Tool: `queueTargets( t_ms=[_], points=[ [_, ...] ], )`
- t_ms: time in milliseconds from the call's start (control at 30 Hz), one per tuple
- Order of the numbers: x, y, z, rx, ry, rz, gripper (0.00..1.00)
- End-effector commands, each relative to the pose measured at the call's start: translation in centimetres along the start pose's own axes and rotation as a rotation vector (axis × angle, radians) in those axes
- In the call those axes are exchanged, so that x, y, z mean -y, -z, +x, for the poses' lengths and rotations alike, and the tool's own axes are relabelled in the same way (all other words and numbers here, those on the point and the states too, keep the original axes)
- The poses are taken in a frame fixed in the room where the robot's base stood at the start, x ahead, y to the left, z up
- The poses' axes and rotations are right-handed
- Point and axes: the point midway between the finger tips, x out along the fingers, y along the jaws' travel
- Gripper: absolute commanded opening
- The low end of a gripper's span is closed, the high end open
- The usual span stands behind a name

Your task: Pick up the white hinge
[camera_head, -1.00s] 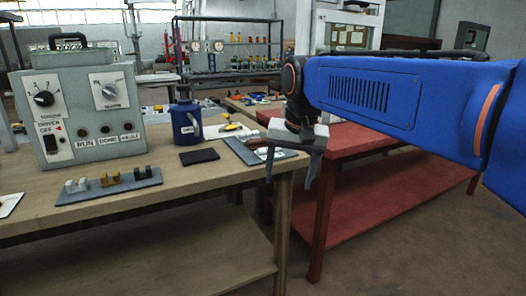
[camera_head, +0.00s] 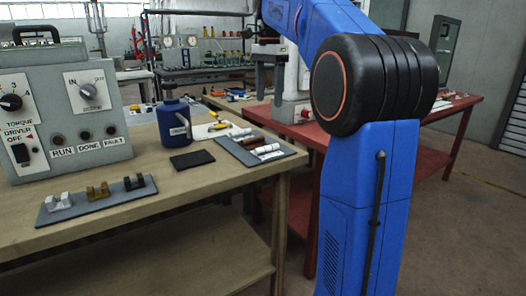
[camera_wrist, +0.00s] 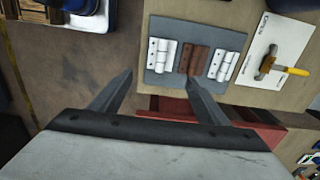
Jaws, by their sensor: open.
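Two white hinges and a brown hinge (camera_wrist: 194,59) lie in a row on a grey mat (camera_wrist: 205,28) in the wrist view. One white hinge (camera_wrist: 161,58) is left of the brown one, the other white hinge (camera_wrist: 223,66) right of it. In the head view the mat (camera_head: 285,153) lies at the wooden table's right end, with the brown hinge (camera_head: 252,141) between the white ones. My gripper (camera_wrist: 158,79) is open and empty, its fingers spread below the hinges in the wrist picture. In the head view my gripper (camera_head: 267,80) hangs beyond the mat, apart from the hinges.
A blue can (camera_head: 174,127) and a black pad (camera_head: 192,159) stand left of the mat. A yellow-handled tool (camera_wrist: 267,63) lies on a white sheet beside it. A grey control box (camera_head: 65,110) and a tray of small blocks (camera_head: 115,196) are farther left. A red table (camera_head: 432,135) is behind.

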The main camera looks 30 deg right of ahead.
Motion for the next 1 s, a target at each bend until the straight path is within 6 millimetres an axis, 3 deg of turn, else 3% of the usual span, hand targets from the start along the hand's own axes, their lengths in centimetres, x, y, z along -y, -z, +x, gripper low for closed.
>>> queueTargets(
  t_ms=[167,700,1000],
  points=[
    [0.0,0.1,1.7,0.002,-0.005,0.007,0.69],
    [0.1,0.1,10.8,0.001,-0.003,0.005,0.69],
    [0.1,0.0,12.8,0.001,-0.003,0.004,0.69]
  ],
)
